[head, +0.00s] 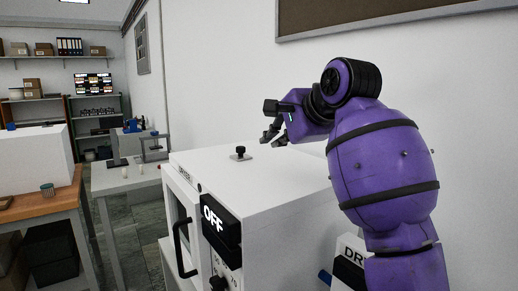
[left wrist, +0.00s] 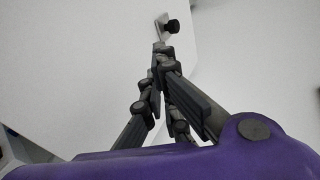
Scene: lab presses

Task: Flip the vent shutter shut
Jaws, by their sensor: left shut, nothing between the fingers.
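A white dryer (head: 262,185) with a dark "OFF" display on its front stands in the middle of the head view. On its top is a small plate with a black knob (head: 240,153), which looks like the vent shutter; whether it is open or shut I cannot tell. The knob also shows in the left wrist view (left wrist: 172,26), just beyond the fingertips. My left gripper (head: 268,137) is shut and empty, above the dryer top and right of the knob in the head view. Its closed fingers (left wrist: 159,48) point towards the plate, seemingly without touching. My right gripper is out of view.
The dryer door has a black handle (head: 183,248). A second unit marked "DR" (head: 349,252) stands at the lower right, partly hidden by my arm. A wall is behind. A wooden bench (head: 55,212) and a grey table (head: 120,180) stand to the left.

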